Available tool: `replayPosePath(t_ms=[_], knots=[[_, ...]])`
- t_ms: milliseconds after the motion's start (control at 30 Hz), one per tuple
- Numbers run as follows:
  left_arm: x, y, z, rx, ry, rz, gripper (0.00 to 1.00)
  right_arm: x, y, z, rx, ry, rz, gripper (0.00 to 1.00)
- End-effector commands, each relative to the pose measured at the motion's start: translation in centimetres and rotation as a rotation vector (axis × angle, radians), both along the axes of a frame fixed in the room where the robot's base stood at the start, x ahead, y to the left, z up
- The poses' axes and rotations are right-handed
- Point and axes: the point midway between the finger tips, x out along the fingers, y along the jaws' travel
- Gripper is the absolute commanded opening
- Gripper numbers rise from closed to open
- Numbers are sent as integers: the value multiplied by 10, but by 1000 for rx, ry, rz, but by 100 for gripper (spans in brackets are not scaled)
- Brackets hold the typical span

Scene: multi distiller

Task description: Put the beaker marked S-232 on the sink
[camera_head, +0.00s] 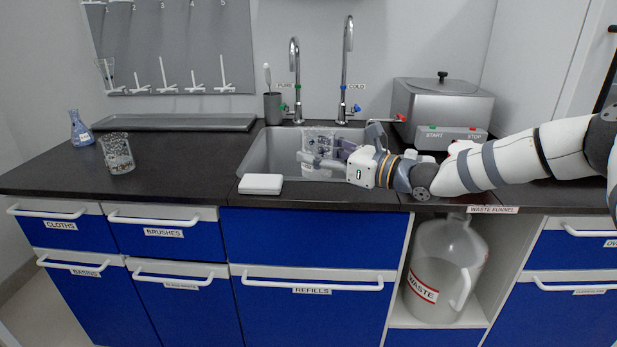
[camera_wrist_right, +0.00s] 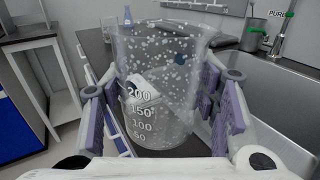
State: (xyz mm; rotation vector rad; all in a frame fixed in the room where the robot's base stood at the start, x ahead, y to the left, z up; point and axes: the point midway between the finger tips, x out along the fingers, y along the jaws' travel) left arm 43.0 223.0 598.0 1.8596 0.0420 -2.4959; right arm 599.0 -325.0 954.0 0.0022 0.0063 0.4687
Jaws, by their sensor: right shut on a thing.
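My right gripper (camera_head: 330,155) reaches in from the right over the sink (camera_head: 262,155). It is shut on a clear speckled beaker (camera_head: 318,138), held upright over the basin; I cannot tell whether it touches the bottom. In the right wrist view the beaker (camera_wrist_right: 160,75) stands between the purple finger pads (camera_wrist_right: 165,110), with white marks 50 to 200 on it. No S-232 label can be read on it. A second speckled glass beaker (camera_head: 117,153) stands on the counter at the left; its label is too small to read. My left gripper is not in view.
A white block (camera_head: 261,184) lies at the sink's front left edge. Taps (camera_head: 295,80) (camera_head: 346,75) and a dark cup (camera_head: 272,108) stand behind the sink. A steel bath (camera_head: 443,105) is at the right, a blue flask (camera_head: 81,130) and a tray (camera_head: 175,122) at the left.

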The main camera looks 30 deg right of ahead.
Motion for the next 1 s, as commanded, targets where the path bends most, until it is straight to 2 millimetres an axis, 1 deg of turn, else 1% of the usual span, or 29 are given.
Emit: replayPosePath(t_ms=[33, 167, 233, 400, 600, 767, 800, 867, 900, 1000], knots=[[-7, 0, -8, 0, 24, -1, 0, 8, 0, -17, -2, 7, 2, 21], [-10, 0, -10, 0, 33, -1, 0, 18, -2, -20, 0, -4, 1, 21], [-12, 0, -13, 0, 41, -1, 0, 22, -3, -25, -1, -5, 1, 21], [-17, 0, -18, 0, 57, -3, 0, 23, -3, -53, 2, -6, 1, 21], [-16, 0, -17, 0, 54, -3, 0, 23, -4, -50, 1, -12, 0, 21], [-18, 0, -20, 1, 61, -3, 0, 22, -4, -56, 0, -10, -1, 21], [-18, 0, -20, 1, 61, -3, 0, 22, -4, -56, 0, -9, -1, 59], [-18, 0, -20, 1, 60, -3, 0, 22, -4, -55, 0, -10, -1, 72], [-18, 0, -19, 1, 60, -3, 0, 22, -4, -55, 0, -10, -1, 74], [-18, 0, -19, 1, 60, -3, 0, 22, -4, -54, 0, -11, 0, 74]])
